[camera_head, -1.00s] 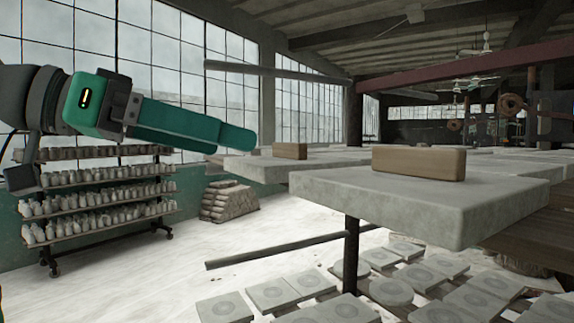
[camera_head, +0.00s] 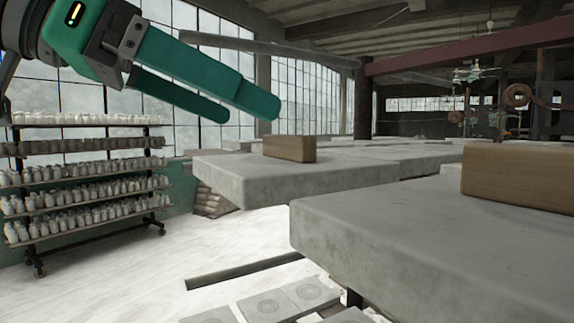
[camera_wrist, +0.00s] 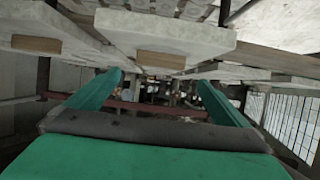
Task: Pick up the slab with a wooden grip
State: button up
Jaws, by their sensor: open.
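Two thick grey slabs with wooden grips show in the head view. The nearer slab (camera_head: 390,235) fills the lower right, and its brown block grip (camera_head: 518,177) stands on top near the right edge. The farther slab (camera_head: 245,182) is at the middle, with a smaller wooden grip (camera_head: 289,149) on top. My green gripper (camera_head: 250,109) is open and empty, above and left of the farther grip, and apart from it in depth. The wrist view looks upside down; there a slab (camera_wrist: 165,30) with a wooden grip (camera_wrist: 160,60) shows beyond the open fingers (camera_wrist: 160,84).
More grey slabs (camera_head: 425,157) extend behind. A wheeled rack (camera_head: 85,188) of white bottles stands at the left by the windows. Square tiles (camera_head: 270,303) lie low in front, beside a dark bar (camera_head: 240,270). Pale floor (camera_head: 195,255) is open between rack and slabs.

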aim_at(286, 136)
jog(key=shift+x, duration=1.2)
jog(key=shift+d+f, duration=0.4)
jog(key=shift+d, duration=0.25)
jog(key=shift+w+x, duration=0.15)
jog(key=shift+x, duration=1.2)
jog(key=shift+w+x, duration=0.15)
jog(key=shift+x, duration=1.15)
jog(key=shift+a, duration=0.2)
jog(key=c, duration=1.9)
jog(key=shift+c, duration=0.2)
